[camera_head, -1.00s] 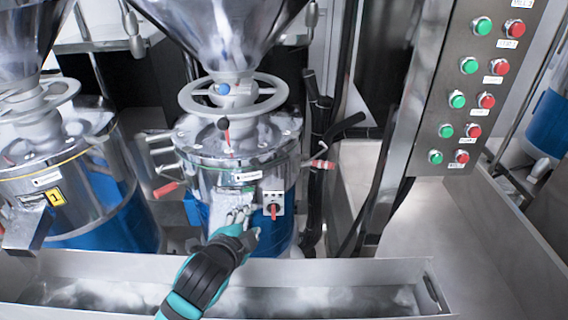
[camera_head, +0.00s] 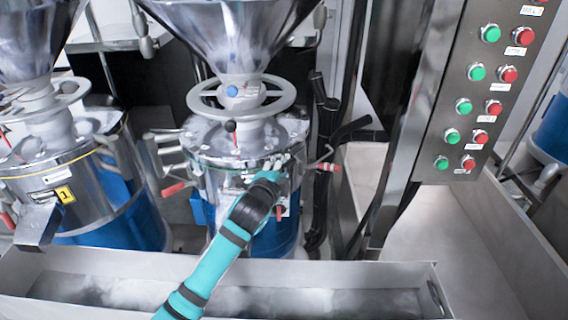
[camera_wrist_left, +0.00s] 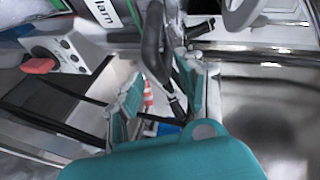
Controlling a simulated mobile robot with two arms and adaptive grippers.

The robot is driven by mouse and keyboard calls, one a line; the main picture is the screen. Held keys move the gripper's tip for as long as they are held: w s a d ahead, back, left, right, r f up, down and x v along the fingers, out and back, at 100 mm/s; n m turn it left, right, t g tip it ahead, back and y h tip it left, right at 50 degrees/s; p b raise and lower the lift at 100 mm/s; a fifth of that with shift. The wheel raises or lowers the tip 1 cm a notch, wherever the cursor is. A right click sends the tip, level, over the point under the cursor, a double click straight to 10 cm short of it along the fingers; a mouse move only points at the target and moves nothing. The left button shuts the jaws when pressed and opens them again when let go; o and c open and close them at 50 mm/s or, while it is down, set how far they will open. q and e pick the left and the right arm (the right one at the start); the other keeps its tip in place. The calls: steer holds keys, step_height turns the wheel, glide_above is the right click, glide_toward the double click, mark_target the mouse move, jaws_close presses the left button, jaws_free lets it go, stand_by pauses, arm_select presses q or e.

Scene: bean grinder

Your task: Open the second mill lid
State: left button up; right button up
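The second mill stands in the middle of the head view, with a blue lower body (camera_head: 270,240) and a shiny metal lid (camera_head: 208,140) that looks closed. Contact with the lid cannot be told. My right gripper is not in view.
Another mill (camera_head: 85,195) with a yellow label stands at the left. A metal trough (camera_head: 60,262) runs along the front. A button panel (camera_head: 485,90) rises at the right. A red-tipped side handle (camera_head: 328,167) sticks out right of the gripper.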

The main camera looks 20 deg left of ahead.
arm_select(q)
steer(key=shift+x, duration=1.45)
steer(key=shift+c, duration=0.2)
jaws_close()
steer(key=shift+s+f, duration=0.1)
